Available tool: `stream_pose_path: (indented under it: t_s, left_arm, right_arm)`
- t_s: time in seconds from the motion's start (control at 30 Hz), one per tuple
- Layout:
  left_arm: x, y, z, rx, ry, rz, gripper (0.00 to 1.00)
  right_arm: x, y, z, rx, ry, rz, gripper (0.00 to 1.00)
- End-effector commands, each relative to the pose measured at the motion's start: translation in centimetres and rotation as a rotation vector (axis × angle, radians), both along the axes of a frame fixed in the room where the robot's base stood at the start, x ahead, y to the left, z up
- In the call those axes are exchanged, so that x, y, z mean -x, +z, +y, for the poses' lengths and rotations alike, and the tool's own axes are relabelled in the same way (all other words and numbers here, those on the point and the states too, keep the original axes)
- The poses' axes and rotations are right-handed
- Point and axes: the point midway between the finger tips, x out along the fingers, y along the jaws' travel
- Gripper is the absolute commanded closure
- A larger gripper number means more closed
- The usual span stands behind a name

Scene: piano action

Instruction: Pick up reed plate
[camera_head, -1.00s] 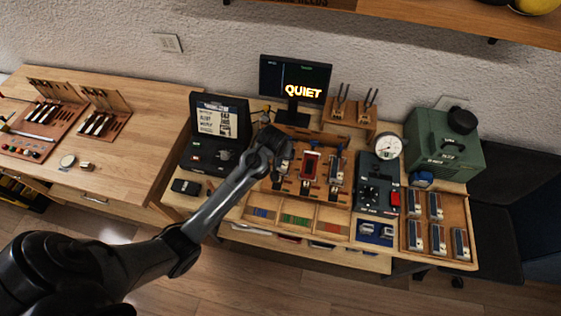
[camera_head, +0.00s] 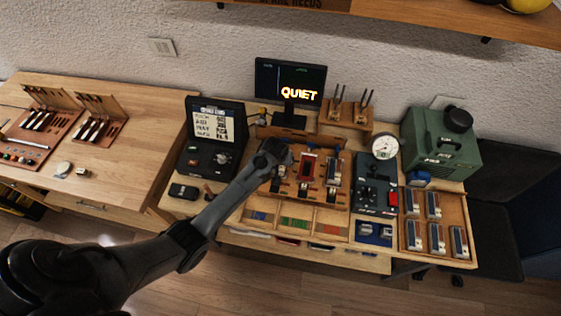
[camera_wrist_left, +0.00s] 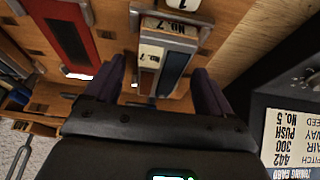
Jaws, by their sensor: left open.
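My left gripper (camera_head: 276,158) is over the left part of the wooden rack (camera_head: 318,196) in the head view. In the left wrist view its two dark fingers (camera_wrist_left: 162,78) are open, one on each side of a narrow blue, silver and brown reed plate (camera_wrist_left: 176,66) marked No. 7. I see a gap beside the plate, and no grip on it. A No. 7 label (camera_wrist_left: 170,28) is on the block just beyond. In the head view my gripper mostly hides this plate. A red-framed piece (camera_head: 306,167) and another silver plate (camera_head: 333,171) stand to its right. My right gripper is not in view.
A black case with an open lid (camera_head: 213,126) stands close on the left. A dark tuning box (camera_head: 372,178) with a dial gauge (camera_head: 385,147) is right of the rack. A wooden tray (camera_head: 460,211) holds several plates. A monitor (camera_head: 290,85) stands behind.

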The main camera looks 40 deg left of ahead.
Motion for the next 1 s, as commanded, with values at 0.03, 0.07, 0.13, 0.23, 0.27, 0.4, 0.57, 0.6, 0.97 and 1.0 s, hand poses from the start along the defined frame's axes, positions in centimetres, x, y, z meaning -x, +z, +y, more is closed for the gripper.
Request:
stream_pose_path:
  t_s: [0.03,0.07,0.13,0.23,0.27,0.4,0.57,0.6,0.97,1.0]
  left_arm:
    - [-0.06,-0.18,0.03,0.000,0.000,0.000,0.17]
    - [-0.06,-0.22,0.03,0.000,0.000,0.000,0.17]
    - [-0.08,-0.23,0.04,0.000,0.000,0.000,0.17]
    - [-0.06,-0.23,0.03,0.000,0.000,0.000,0.17]
    - [-0.06,-0.22,0.03,0.000,0.000,0.000,0.17]
    - [-0.05,-0.22,0.03,0.000,0.000,0.000,0.37]
    - [-0.04,-0.22,0.03,0.000,0.000,0.000,0.61]
    - [-0.04,-0.22,0.03,0.000,0.000,0.000,0.68]
    - [-0.07,-0.10,0.04,0.000,0.000,-0.001,0.81]
    - [-0.08,-0.01,0.04,0.000,0.000,-0.001,0.81]
  right_arm:
    - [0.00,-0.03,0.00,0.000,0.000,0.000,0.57]
    - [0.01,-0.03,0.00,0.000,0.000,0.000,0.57]
    - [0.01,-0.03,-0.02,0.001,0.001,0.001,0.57]
    - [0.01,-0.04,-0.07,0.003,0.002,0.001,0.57]
    - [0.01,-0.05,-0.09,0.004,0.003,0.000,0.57]
    - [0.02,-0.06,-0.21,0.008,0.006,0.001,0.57]
    - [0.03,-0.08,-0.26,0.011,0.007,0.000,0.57]
    - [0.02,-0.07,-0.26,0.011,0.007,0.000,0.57]
    - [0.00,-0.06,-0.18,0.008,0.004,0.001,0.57]
    - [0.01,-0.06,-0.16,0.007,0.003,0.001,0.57]
